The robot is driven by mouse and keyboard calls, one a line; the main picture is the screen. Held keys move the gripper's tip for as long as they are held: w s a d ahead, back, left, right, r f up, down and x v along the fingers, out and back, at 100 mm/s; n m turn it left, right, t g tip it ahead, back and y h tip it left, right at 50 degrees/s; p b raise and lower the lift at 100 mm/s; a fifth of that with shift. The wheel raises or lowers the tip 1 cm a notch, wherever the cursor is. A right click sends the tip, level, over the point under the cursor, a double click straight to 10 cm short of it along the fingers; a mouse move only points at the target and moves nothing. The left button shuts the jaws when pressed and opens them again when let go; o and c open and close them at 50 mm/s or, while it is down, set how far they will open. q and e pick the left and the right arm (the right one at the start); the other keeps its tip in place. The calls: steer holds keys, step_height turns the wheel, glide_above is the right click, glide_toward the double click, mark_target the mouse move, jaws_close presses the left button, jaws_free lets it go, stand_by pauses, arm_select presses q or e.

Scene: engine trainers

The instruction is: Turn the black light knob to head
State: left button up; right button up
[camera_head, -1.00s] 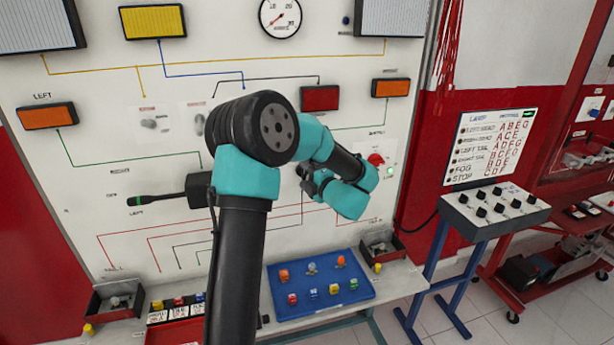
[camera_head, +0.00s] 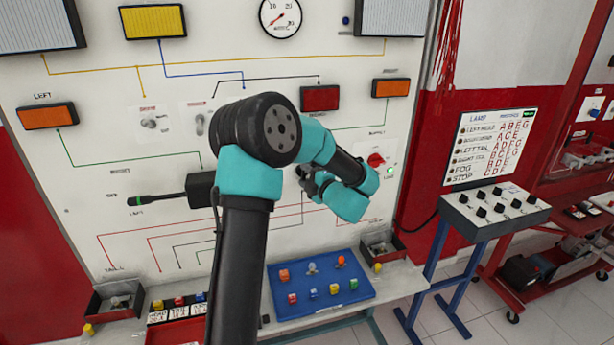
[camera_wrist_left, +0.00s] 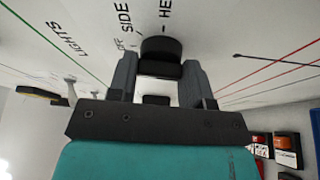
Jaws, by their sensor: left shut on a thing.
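The black light knob (camera_wrist_left: 161,47) sits on the white panel in the left wrist view. The printed words OFF, SIDE and a partly cut HE stand around it, with LIGHTS off to the left. My left gripper (camera_wrist_left: 157,68) has one finger on each side of the knob and is shut on it. Which word the knob points to cannot be told. In the head view my left gripper (camera_head: 305,182) is at the panel, and my forearm and wrist cover much of that area. My right gripper is not in view.
A black stalk lever (camera_head: 160,200) sticks out of the panel left of my arm. A red knob (camera_head: 376,160) is right of it. A blue tray (camera_head: 330,312) with small coloured parts lies on the bench below. A switch box (camera_head: 497,212) stands at the right.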

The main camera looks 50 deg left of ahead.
arm_select(q)
steer(key=m+y, duration=0.1)
steer(key=m, duration=0.3)
steer(key=shift+f+t, duration=0.15)
steer(key=shift+t, duration=0.25)
steer(key=m+t, duration=0.1)
steer(key=m, duration=0.2)
steer(key=m+t+y, duration=0.1)
steer(key=m, duration=0.1)
steer(key=shift+s+f+m, duration=0.1)
steer(key=shift+m, duration=0.3)
steer(key=m+t, duration=0.1)
steer(key=m, duration=0.2)
steer(key=m+t, duration=0.2)
steer(key=m, duration=0.1)
steer(key=shift+s+a+t, duration=0.1)
steer(key=shift+t, duration=0.2)
steer(key=shift+s+m+t+h, duration=0.15)
steer(key=shift+m+t, duration=0.4)
steer(key=shift+m, duration=0.75)
steer(key=shift+w+m+t+h, duration=0.15)
steer(key=shift+m+t, duration=0.4)
steer(key=shift+m, duration=0.75)
steer(key=shift+s, duration=0.1)
steer(key=o, duration=0.9)
